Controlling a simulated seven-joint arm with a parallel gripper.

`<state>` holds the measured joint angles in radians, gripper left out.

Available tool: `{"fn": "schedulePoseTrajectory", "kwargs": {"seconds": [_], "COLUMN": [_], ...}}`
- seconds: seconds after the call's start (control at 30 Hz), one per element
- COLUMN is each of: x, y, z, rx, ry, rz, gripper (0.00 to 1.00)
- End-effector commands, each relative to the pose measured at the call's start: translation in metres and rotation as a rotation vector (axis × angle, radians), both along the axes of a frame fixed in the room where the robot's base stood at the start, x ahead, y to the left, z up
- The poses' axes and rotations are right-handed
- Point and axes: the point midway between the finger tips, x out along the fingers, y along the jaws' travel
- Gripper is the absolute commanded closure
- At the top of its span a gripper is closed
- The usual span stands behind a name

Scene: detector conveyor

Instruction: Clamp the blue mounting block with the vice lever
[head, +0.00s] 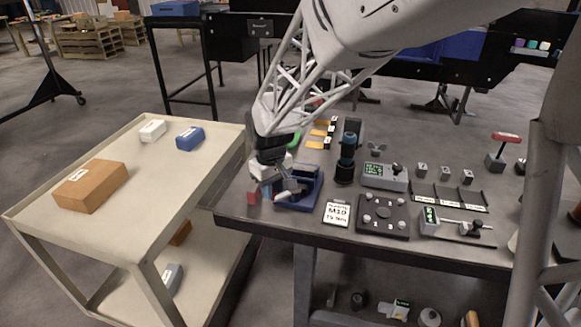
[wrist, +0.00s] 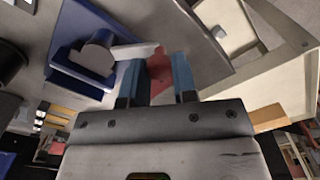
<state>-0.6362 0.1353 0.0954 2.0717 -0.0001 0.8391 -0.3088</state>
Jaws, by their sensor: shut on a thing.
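A dark blue vice (head: 310,190) stands at the left end of the dark worktable. It also shows at upper left in the wrist view (wrist: 68,62), with a rounded grey part in it. A pale lever arm (wrist: 135,51) runs from the vice to a red handle (wrist: 159,68), whose end also shows in the head view (head: 253,197). My gripper (head: 264,188) is beside the vice, its blue-padded fingers (wrist: 157,80) shut on the red handle. My gripper partly covers the vice in the head view. I cannot tell a separate blue mounting block in the vice.
A beige cart (head: 125,215) at the left holds a brown box (head: 90,185), a blue block (head: 190,138) and a white block (head: 152,130). Right of the vice are a black cylindrical device (head: 346,165), a label card (head: 337,213) and a dark knobbed plate (head: 382,216).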

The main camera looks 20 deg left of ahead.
Motion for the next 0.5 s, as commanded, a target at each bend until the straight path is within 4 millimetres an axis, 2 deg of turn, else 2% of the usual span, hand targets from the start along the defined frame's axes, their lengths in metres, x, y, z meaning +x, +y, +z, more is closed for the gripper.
{"fn": "schedulePoseTrajectory", "kwargs": {"seconds": [0.27,0.5], "x": [-0.003,-0.008], "y": [-0.003,-0.011], "z": [0.000,0.000], "rx": [0.000,0.000], "ry": [0.000,0.001], "rz": [0.052,0.180], "gripper": [1.00,1.00]}}
